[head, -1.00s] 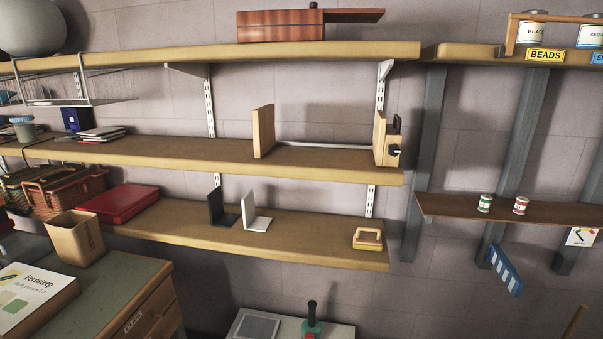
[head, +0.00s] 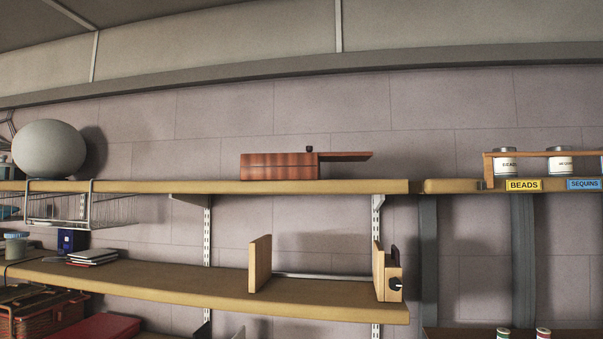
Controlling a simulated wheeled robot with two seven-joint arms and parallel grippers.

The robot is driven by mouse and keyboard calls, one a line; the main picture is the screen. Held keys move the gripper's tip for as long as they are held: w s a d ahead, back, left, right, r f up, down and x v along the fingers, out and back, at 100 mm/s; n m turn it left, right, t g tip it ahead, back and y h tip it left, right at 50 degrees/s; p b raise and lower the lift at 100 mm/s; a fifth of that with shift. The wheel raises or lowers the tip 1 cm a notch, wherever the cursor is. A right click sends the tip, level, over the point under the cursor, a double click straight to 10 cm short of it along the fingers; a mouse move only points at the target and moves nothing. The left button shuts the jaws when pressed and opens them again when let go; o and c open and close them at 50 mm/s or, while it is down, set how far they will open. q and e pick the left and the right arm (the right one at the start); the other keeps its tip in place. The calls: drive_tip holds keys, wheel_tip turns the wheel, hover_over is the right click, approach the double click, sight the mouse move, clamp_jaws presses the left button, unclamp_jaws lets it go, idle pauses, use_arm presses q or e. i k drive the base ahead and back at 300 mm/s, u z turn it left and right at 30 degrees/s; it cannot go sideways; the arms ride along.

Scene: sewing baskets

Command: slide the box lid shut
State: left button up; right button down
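A reddish-brown wooden box (head: 280,172) stands on the top shelf (head: 300,187), left of the shelf's right end. Its flat wooden lid (head: 345,155) sticks out to the right past the box's right side, with its right part over open air above the shelf. A small dark knob (head: 309,149) stands on top near the box's right edge. The inside of the box is hidden from this low angle. Neither of my grippers shows in the head view.
A grey rounded object (head: 49,149) stands at the shelf's left. A wire basket (head: 85,209) hangs below it. A wooden rack with jars (head: 505,163) stands on the right-hand shelf. The top shelf is clear on both sides of the box. Wooden bookends (head: 260,263) stand on the shelf below.

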sight(333, 156)
drive_tip(key=u, duration=0.05)
drive_tip(key=k, duration=0.8)
drive_tip(key=u, duration=0.7)
drive_tip(key=i, duration=0.5)
